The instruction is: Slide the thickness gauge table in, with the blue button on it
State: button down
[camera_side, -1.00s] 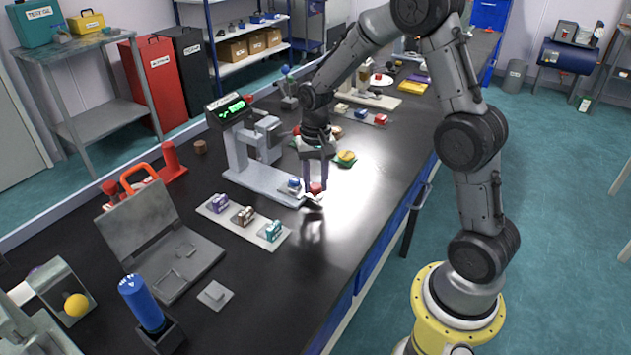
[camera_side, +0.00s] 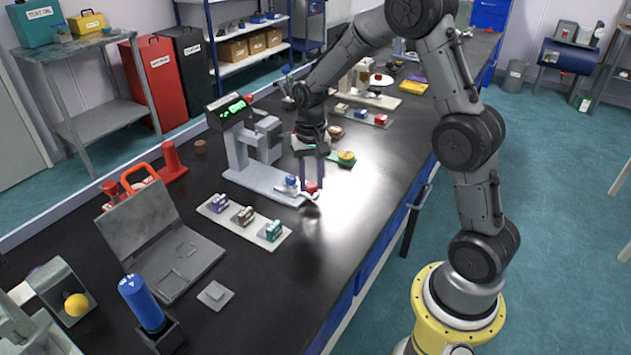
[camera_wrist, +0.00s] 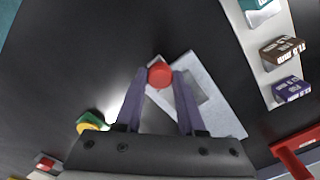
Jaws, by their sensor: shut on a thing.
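The thickness gauge (camera_side: 250,180) is a grey stand with a long flat base and a green-lit display (camera_side: 230,110). At the base's right end is its small sliding table, with the blue button (camera_side: 291,182) on it and a red knob (camera_side: 311,187) at its outer end. My gripper (camera_side: 312,183) points down and is shut on the red knob. In the wrist view the red knob (camera_wrist: 159,74) sits between my purple fingertips (camera_wrist: 162,78), with the grey gauge base (camera_wrist: 215,95) beyond. I cannot make out the blue button in the wrist view.
A pale strip (camera_side: 218,209) with several small labelled blocks lies in front of the gauge. A green tray (camera_side: 346,160) with a yellow piece lies behind my gripper. An open grey case (camera_side: 190,265) stands at the left. The bench right of the knob is clear.

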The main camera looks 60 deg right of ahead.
jog(key=w, duration=1)
jog(key=shift+w+r, duration=0.1)
jog(key=shift+w, duration=0.1)
jog(key=c, duration=0.5)
grip_release()
notch_tip(320, 180, up, 14)
